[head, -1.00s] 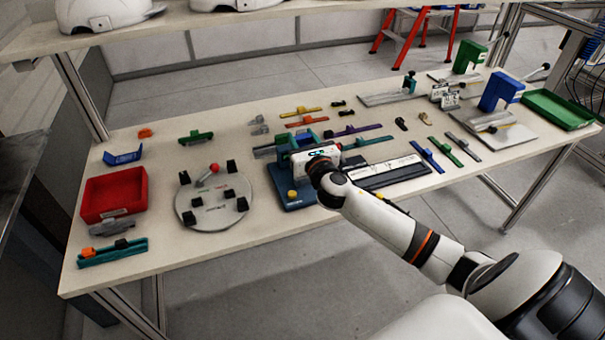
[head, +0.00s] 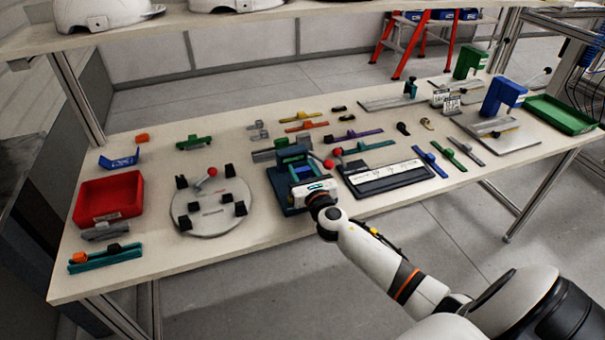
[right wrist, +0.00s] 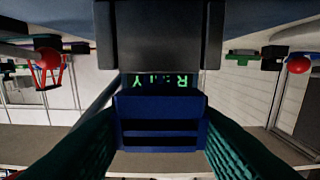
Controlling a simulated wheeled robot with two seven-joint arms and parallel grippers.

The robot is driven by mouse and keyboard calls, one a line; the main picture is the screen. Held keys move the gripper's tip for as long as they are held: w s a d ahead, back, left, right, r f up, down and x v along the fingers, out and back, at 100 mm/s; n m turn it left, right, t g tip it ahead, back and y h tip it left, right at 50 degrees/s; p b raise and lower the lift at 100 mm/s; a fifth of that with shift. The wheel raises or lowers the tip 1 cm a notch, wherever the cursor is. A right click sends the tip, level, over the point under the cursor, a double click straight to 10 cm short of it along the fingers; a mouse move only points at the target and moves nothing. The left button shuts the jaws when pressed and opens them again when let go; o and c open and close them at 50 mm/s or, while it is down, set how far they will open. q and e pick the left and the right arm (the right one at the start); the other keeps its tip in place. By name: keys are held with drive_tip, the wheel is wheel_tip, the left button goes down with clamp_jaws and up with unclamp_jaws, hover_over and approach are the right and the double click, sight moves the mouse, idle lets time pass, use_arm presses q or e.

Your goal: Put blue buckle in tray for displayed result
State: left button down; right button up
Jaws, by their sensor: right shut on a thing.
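My right gripper (head: 312,190) is over the front of a blue-based test device (head: 283,202) in the middle of the bench. In the right wrist view its two green ridged fingers are shut on a dark blue buckle (right wrist: 160,122). The head view hides the buckle behind the gripper. Just beyond the buckle, a small display (right wrist: 160,80) shows green letters, partly covered and not fully readable. A red tray (head: 108,201) stands at the left of the bench, and a green tray (head: 562,114) at the far right. My left gripper is not in view.
A round grey fixture (head: 212,207) with black posts stands left of the device. A red-knobbed lever (head: 328,164) is close to the gripper. A black-and-white panel (head: 388,175) lies to the right. Several coloured straps lie behind. A shelf with helmet shells hangs above.

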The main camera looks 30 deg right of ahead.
drive_tip(key=shift+r, duration=0.1)
drive_tip(key=shift+f+b, duration=0.6)
drive_tip(key=shift+f, duration=0.1)
drive_tip(key=o, duration=1)
drive_tip(key=shift+r, duration=0.1)
